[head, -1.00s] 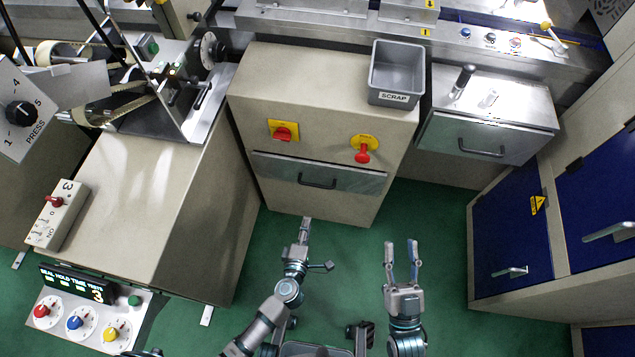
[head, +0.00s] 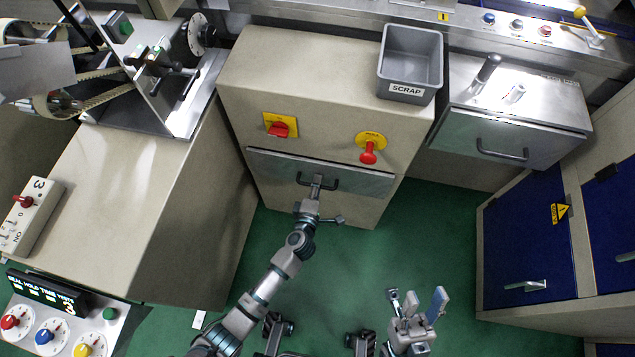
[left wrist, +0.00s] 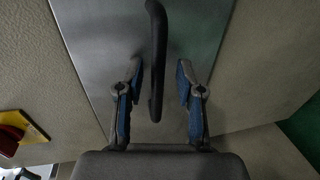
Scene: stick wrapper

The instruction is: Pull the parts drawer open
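A grey metal drawer front (head: 365,182) with a black bar handle (head: 334,184) is set in the beige middle cabinet and looks closed. My left gripper (head: 317,181) is at this handle. In the left wrist view, the handle (left wrist: 157,60) runs between the two fingers of my left gripper (left wrist: 158,88). The fingers are open, with a visible gap on each side of the bar. The drawer front (left wrist: 95,40) shows behind them. My right gripper (head: 417,299) is open and empty, low over the floor, away from the drawer. No label on this drawer is readable.
A red switch (head: 279,129) and a red knob (head: 368,153) sit above the drawer front. A grey SCRAP bin (head: 409,91) stands on the cabinet top. Another handled drawer (head: 470,136) is at the right. The green floor (head: 430,235) before the cabinet is clear.

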